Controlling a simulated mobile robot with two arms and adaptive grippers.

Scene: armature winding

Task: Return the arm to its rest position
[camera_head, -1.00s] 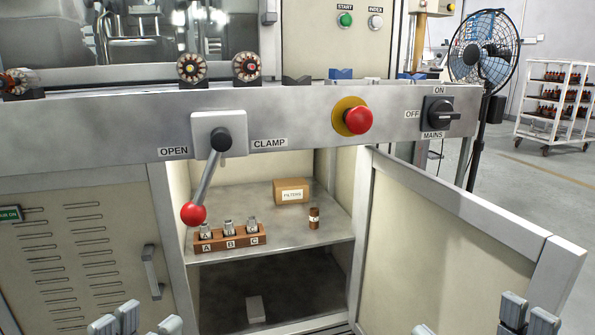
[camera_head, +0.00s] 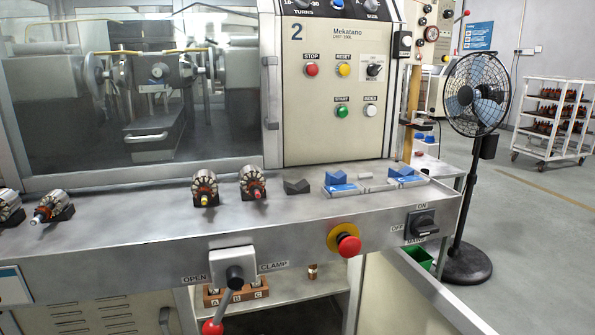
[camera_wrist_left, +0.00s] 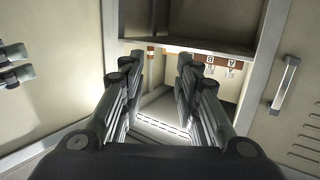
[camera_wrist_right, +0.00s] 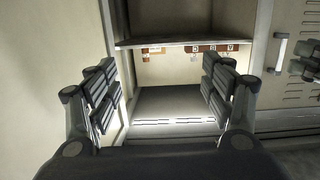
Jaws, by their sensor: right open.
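My left gripper (camera_wrist_left: 158,72) is open and empty in the left wrist view, its fingers apart in front of the open cabinet. My right gripper (camera_wrist_right: 160,75) is open wider and empty in the right wrist view, also facing the cabinet. Neither gripper shows in the head view. Fingers of the other gripper show at the left edge of the left wrist view and at the right edge of the right wrist view. The clamp lever's red knob (camera_head: 212,327) hangs down and slightly left of its pivot, at the bottom of the head view.
The open cabinet door (camera_head: 425,290) juts out at the right. A wooden block (camera_head: 240,294) with slots A, B, C sits on the cabinet shelf. Several armatures (camera_head: 205,188) rest on the machine ledge. A fan (camera_head: 475,95) stands at the right, beside free floor.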

